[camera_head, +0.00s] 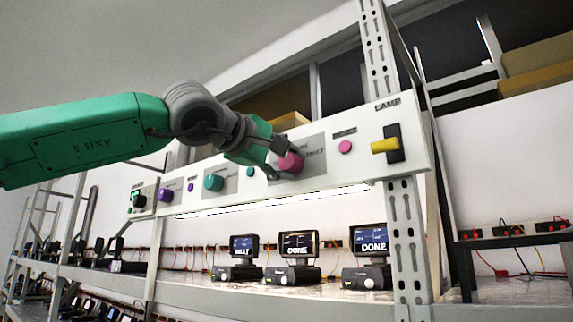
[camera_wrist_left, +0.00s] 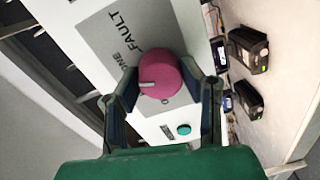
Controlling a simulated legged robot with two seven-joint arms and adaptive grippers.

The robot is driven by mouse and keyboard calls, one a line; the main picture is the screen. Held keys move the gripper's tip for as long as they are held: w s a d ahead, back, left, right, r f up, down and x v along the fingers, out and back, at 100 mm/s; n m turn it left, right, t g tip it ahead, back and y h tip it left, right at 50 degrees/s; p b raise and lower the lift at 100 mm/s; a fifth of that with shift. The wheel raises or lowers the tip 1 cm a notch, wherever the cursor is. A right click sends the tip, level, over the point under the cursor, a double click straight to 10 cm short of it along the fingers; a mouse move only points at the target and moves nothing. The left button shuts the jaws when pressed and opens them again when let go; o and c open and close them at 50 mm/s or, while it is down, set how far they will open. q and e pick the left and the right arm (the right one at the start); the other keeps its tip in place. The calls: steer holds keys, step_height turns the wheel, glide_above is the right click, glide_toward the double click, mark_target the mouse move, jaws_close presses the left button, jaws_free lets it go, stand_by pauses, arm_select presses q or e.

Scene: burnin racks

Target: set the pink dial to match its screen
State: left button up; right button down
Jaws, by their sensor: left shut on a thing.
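The pink dial (camera_head: 291,163) is on the white panel, and it also shows in the wrist view (camera_wrist_left: 160,77). Its white pointer mark points left in the wrist view, with the FAULT label above and a partly hidden label ending in ONE at left. My left gripper (camera_head: 280,155) is shut on the pink dial, one finger on each side. Three screens stand on the shelf below: the left one (camera_head: 243,246) has text too small to read surely, the middle one (camera_head: 298,244) and the right one (camera_head: 369,239) seem to read DONE. My right gripper is not in view.
The panel also carries a teal dial (camera_head: 214,182), a purple dial (camera_head: 165,195), a pink button (camera_head: 345,147) and a yellow lever (camera_head: 385,145) under LAMP. A rack post (camera_head: 401,225) stands at right. More devices and red sockets line the shelves.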

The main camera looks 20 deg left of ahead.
arm_select(q)
steer(key=shift+d+f, duration=0.15)
steer(key=shift+f, duration=0.3)
steer(key=o, duration=1.1)
steer(key=shift+o, duration=0.2)
steer(key=shift+s+r, duration=0.15)
steer(key=shift+r, duration=0.1)
steer(key=v, duration=1.2)
steer(key=shift+a, duration=0.2)
steer(key=shift+d, duration=0.15)
